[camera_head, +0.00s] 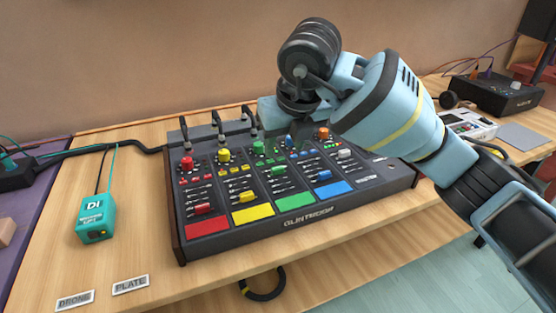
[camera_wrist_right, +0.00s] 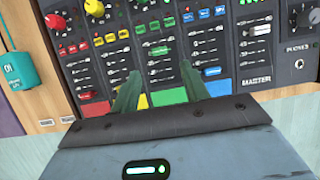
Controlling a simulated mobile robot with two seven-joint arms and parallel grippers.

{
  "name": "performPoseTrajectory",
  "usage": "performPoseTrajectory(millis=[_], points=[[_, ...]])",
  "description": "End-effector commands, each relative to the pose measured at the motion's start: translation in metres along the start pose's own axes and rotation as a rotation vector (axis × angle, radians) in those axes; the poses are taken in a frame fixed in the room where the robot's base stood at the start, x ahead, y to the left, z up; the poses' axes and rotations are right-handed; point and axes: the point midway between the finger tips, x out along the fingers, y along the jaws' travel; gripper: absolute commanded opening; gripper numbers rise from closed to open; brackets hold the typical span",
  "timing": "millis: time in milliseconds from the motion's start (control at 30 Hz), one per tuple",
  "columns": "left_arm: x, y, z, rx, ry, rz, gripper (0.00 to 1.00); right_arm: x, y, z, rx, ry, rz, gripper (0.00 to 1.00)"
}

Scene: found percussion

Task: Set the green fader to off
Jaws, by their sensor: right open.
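The green fader (camera_head: 278,170) has a green cap on the middle channel of the dark mixer (camera_head: 330,215), in the upper part of its track above the green pad (camera_head: 293,201). In the right wrist view the green fader (camera_wrist_right: 158,51) shows just beyond the gap between the fingertips. My right gripper (camera_wrist_right: 158,70) is open and empty, with a finger on either side of the green channel. In the head view its fingers are mostly hidden by the wrist over the mixer's back. I cannot tell whether they touch the panel. My left gripper is not in view.
Red, yellow and blue channels flank the green one, with faders and knobs close by. Cables (camera_head: 250,122) plug in at the mixer's back edge. A teal box (camera_head: 96,219) stands to the left. The wooden table (camera_head: 145,225) is clear between the box and mixer.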

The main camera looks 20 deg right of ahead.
Motion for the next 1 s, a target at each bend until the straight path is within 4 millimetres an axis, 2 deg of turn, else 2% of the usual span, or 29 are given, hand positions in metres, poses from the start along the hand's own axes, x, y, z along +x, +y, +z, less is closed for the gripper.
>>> performPoseTrajectory(millis=[167, 300, 500, 867, 1000], points=[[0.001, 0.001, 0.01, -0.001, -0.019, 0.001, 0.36, 0.027, 0.0, -0.002, 0.001, 0.006, 0.0, 0.45], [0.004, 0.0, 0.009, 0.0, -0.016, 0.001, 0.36, 0.048, 0.0, -0.002, 0.0, 0.005, 0.001, 0.45], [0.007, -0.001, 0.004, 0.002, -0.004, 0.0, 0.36, 0.068, 0.0, -0.001, 0.0, 0.003, 0.001, 0.45], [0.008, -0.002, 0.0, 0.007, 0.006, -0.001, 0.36, 0.073, 0.001, -0.001, -0.002, 0.001, 0.002, 0.45], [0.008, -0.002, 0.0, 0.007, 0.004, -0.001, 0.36, 0.073, 0.001, -0.001, -0.002, 0.001, 0.002, 0.3]])
